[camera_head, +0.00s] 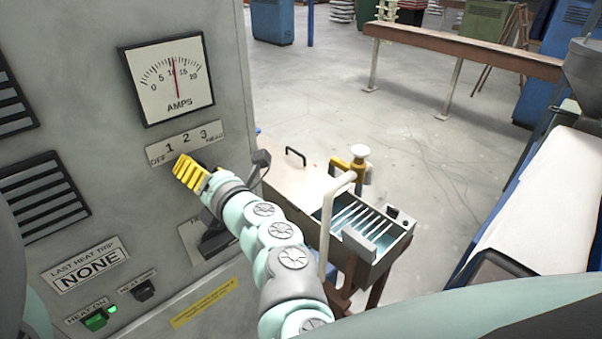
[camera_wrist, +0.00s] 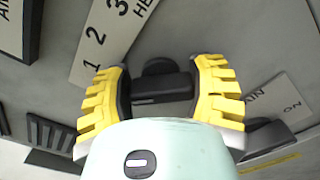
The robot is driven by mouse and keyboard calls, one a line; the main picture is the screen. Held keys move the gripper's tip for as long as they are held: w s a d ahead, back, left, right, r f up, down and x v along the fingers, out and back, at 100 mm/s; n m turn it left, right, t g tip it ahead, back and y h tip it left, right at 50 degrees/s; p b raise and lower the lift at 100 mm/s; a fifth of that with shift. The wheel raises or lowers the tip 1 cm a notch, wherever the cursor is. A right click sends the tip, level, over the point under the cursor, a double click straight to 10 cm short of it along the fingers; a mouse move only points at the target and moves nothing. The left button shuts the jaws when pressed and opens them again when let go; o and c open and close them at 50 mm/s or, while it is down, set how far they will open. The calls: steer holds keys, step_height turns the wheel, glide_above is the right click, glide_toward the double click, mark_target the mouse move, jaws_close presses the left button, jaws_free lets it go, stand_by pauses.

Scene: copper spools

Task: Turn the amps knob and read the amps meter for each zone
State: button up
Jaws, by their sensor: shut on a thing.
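The amps meter (camera_head: 166,78) is a white square dial in a black frame on the grey cabinet. Its red needle stands close to the 10 mark. Below it is the label plate (camera_head: 213,130) reading OFF, 1, 2, 3 and a partly covered word. My gripper (camera_head: 184,168) has yellow ribbed fingers and is just under this plate. In the wrist view my gripper (camera_wrist: 162,78) is shut on the black knob (camera_wrist: 160,88), one finger on each side. The head view hides the knob behind my gripper, and I cannot tell its setting.
Below are a NONE sign (camera_head: 86,272), a lit green heat switch (camera_head: 96,319) and a black switch (camera_head: 143,290). Black vents are at left. A metal trough (camera_head: 350,238) with a white pipe stands right of my arm. Open floor lies beyond.

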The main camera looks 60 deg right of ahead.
steer(key=shift+m, duration=0.8)
steer(key=o, duration=1.2)
steer(key=v, duration=1.2)
steer(key=shift+d+f, duration=0.1)
